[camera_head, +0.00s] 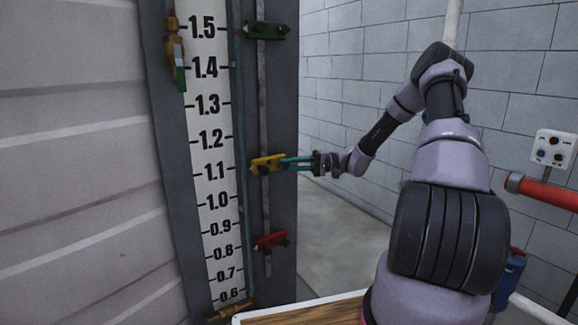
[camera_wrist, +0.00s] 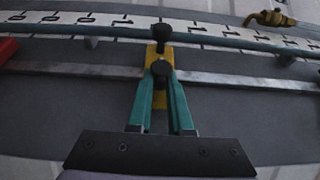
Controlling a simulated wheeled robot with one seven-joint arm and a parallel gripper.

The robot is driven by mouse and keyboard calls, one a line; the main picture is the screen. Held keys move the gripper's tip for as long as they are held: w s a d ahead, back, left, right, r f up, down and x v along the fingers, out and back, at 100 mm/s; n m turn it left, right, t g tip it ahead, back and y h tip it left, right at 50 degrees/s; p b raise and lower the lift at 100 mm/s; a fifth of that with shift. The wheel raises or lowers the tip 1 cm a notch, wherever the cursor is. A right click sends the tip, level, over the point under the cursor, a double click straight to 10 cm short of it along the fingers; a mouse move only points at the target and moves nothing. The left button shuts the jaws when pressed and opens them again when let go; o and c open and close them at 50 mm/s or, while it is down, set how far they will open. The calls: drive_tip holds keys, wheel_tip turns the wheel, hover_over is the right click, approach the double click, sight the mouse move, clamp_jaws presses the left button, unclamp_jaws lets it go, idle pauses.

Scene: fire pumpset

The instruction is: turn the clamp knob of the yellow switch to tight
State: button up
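The yellow switch (camera_head: 264,163) sits on the vertical rail beside the number scale, near the 1.1 mark. In the wrist view the yellow switch (camera_wrist: 150,62) carries two dark knobs, one far (camera_wrist: 161,33) and one near, the clamp knob (camera_wrist: 161,72). My gripper (camera_head: 285,163) reaches in from the right with its teal fingers at the switch's right end. In the wrist view the fingertips of my gripper (camera_wrist: 161,78) lie on both sides of the near knob, with no clear gap seen. The knob's tightness cannot be told.
A green switch (camera_head: 265,30) sits above and a red switch (camera_head: 271,241) below on the same rail (camera_head: 263,110). A yellow valve (camera_head: 174,48) hangs at the upper left. A wooden tabletop (camera_head: 300,314) lies below. A red pipe (camera_head: 540,190) is at the right.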

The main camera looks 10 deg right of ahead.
drive_tip(key=shift+o, duration=1.4)
drive_tip(key=shift+d, duration=0.1)
drive_tip(key=d, duration=1)
drive_tip(key=shift+s+d, duration=0.3)
drive_tip(key=shift+s, duration=0.15)
drive_tip(key=shift+f, duration=0.1)
drive_tip(key=s+a+r+g+h, duration=0.2)
drive_tip(key=s+a+r+h, duration=0.6)
drive_tip(key=s+r+h, duration=0.3)
drive_tip(key=s+r+m+t+h, duration=0.1)
drive_tip(key=s+r+t, duration=0.3)
drive_tip(key=s, duration=0.5)
drive_tip(key=s+d+r+m+t+h, duration=0.1)
drive_tip(key=s+r+t+h, duration=0.3)
drive_tip(key=s+r, duration=0.4)
drive_tip(key=shift+s+m, duration=0.6)
drive_tip(key=shift+s, duration=0.25)
